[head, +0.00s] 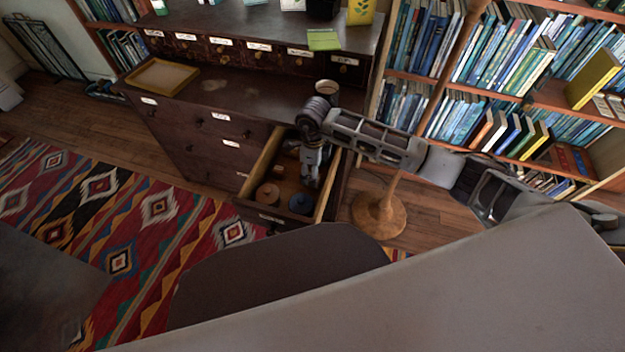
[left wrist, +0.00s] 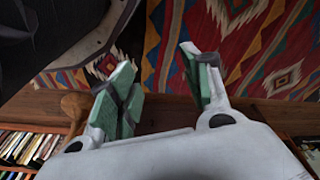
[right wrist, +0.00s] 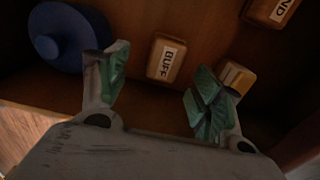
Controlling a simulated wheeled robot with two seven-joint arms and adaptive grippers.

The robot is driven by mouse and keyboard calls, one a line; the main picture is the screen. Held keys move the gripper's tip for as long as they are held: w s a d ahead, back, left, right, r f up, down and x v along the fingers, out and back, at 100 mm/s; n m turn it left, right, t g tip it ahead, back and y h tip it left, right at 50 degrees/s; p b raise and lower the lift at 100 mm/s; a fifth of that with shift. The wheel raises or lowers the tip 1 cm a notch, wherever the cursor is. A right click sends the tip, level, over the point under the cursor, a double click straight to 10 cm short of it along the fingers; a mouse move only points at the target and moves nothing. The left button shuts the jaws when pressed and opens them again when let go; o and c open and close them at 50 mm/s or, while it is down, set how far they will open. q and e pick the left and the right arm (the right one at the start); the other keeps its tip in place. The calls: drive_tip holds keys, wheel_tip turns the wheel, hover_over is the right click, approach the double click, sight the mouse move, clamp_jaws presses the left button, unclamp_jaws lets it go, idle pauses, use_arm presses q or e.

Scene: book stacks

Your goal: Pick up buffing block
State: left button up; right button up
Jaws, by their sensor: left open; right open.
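The buffing block (right wrist: 166,58) is a small brown block with a white label reading "BUFF". In the right wrist view it lies on the drawer floor, showing between the fingertips of my right gripper (right wrist: 157,84), which is open and empty just above it. In the head view my right gripper (head: 313,176) reaches down into the open drawer (head: 263,214); I cannot make out the block there. My left gripper (left wrist: 160,76) is open and empty over the patterned rug and wood floor in the left wrist view.
The drawer also holds a blue round piece (right wrist: 68,38), a brown round piece (head: 268,193), a small block (right wrist: 236,77) and another labelled block (right wrist: 270,10). A wooden stand base (head: 379,212) is right of the drawer. A cup (head: 327,88) stands on the cabinet above.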

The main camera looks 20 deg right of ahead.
use_arm(q)
drive_tip(key=shift+s+f, duration=0.1)
drive_tip(key=shift+s, duration=0.05)
use_arm(e)
drive_tip(key=shift+d+f, duration=0.1)
drive_tip(key=shift+f, duration=0.4)
drive_tip(key=f, duration=0.2)
drive_tip(key=f+b, duration=0.1)
drive_tip(key=f, duration=0.1)
drive_tip(key=shift+w+d, duration=0.2)
drive_tip(key=shift+f, duration=0.1)
use_arm(q)
drive_tip(key=shift+w+d+r, duration=0.1)
drive_tip(key=shift+r, duration=0.5)
drive_tip(key=shift+w+d+r, duration=0.1)
drive_tip(key=shift+r, duration=0.45)
drive_tip(key=shift+s+f, duration=0.1)
drive_tip(key=shift+f, duration=0.05)
use_arm(e)
drive_tip(key=shift+c, duration=0.9)
drive_tip(key=c, duration=0.9)
